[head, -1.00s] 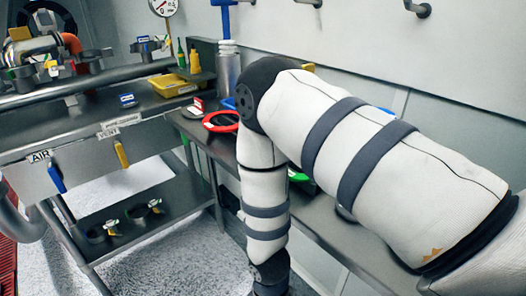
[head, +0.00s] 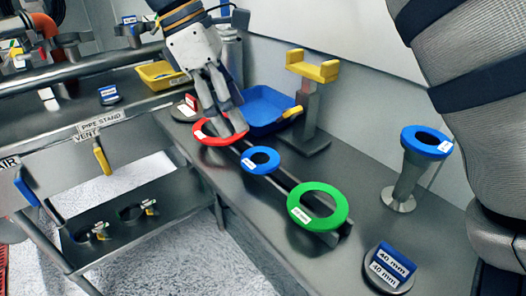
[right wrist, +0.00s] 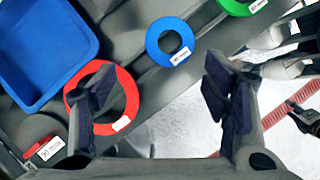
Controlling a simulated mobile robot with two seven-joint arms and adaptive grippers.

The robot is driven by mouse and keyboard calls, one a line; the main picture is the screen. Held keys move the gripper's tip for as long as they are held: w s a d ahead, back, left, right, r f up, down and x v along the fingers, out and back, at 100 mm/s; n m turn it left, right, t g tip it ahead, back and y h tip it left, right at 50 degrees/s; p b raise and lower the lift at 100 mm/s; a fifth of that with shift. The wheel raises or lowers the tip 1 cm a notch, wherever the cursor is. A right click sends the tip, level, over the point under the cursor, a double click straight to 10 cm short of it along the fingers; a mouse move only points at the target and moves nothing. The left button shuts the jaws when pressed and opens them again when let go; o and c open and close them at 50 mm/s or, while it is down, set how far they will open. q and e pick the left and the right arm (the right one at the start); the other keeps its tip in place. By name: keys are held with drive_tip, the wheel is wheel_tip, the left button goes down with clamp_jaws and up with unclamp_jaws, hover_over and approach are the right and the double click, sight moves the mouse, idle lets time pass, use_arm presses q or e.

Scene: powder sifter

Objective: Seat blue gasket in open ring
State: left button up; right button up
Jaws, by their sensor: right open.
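The blue gasket (head: 262,170) lies on a dark rail on the bench, between a red gasket (head: 212,141) and a green gasket (head: 340,215). In the right wrist view the blue gasket (right wrist: 153,40) shows beyond the gap between my fingers. My right gripper (head: 226,128) is open and empty, pointing down over the red gasket. In the right wrist view my right gripper (right wrist: 157,85) has its left finger across the red gasket; touching or not, I cannot tell. I cannot tell which thing is the open ring.
A blue tray (head: 262,126) and a yellow-topped stand (head: 309,110) stand behind the rail. A blue-rimmed flared stand (head: 407,185) and a 40 mm sign (head: 388,270) are at the right. Clamps (head: 97,232) lie on the lower left shelf. My arm fills the right edge.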

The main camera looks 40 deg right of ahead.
drive_tip(key=x, duration=0.5)
drive_tip(key=p+x, duration=0.1)
drive_tip(key=x, duration=0.1)
drive_tip(key=shift+s+a+f, duration=0.25)
drive_tip(key=shift+s+f, duration=0.1)
drive_tip(key=shift+f, duration=0.1)
drive_tip(key=c, duration=0.8)
